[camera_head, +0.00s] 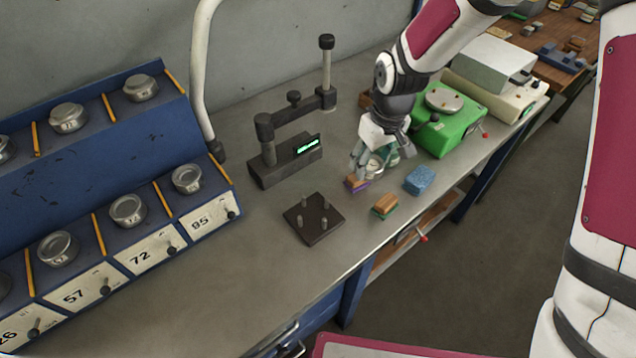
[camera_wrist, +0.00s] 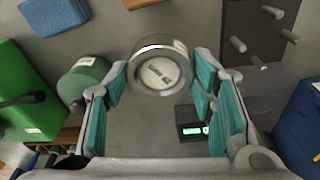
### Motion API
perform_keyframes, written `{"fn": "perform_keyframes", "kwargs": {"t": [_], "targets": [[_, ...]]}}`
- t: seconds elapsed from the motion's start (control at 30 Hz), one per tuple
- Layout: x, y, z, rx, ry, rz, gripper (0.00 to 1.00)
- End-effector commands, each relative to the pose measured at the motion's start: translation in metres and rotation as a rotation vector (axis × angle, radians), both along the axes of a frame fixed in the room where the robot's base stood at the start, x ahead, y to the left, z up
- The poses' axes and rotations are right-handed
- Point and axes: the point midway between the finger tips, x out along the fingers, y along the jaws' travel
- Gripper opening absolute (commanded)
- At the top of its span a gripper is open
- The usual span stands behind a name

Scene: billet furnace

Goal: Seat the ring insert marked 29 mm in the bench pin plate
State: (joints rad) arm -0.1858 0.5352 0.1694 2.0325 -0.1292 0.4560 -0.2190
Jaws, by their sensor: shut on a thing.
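My gripper (camera_head: 374,162) is shut on a round metal ring insert (camera_wrist: 160,65) with a pale marked face. The marking is too small to read. In the wrist view my gripper's teal-padded fingers (camera_wrist: 163,85) stand on either side of the insert. In the head view the insert (camera_head: 375,166) is held above the bench, up and to the right of the pin plate. The bench pin plate (camera_head: 313,218) is a dark square with several upright pins. It also shows at the upper right of the wrist view (camera_wrist: 240,22), apart from the insert, and no ring sits on it.
A dark gauge stand (camera_head: 268,172) with a lit display stands behind the plate. A blue rack (camera_head: 150,140) with round metal pieces and numbered fronts is at left. A wooden-backed brush (camera_head: 385,204), blue sponge (camera_head: 420,180) and green machine (camera_head: 450,125) are at right. Bench in front is clear.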

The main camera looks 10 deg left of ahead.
Motion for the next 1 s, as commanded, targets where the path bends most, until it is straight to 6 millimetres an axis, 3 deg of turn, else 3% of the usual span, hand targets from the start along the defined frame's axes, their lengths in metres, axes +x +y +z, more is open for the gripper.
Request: {"fn": "perform_keyframes", "kwargs": {"t": [0.03, 0.2, 0.4, 0.67, 1.0], "targets": [[-0.018, 0.023, 0.001, 0.003, 0.004, 0.089, 0.00], [-0.059, 0.076, -0.004, 0.013, 0.001, 0.335, 0.00], [-0.087, 0.108, -0.006, 0.023, -0.002, 0.490, 0.00], [-0.092, 0.114, -0.017, 0.025, -0.002, 0.524, 0.00], [-0.091, 0.114, -0.049, 0.025, -0.001, 0.522, 0.00]]}}
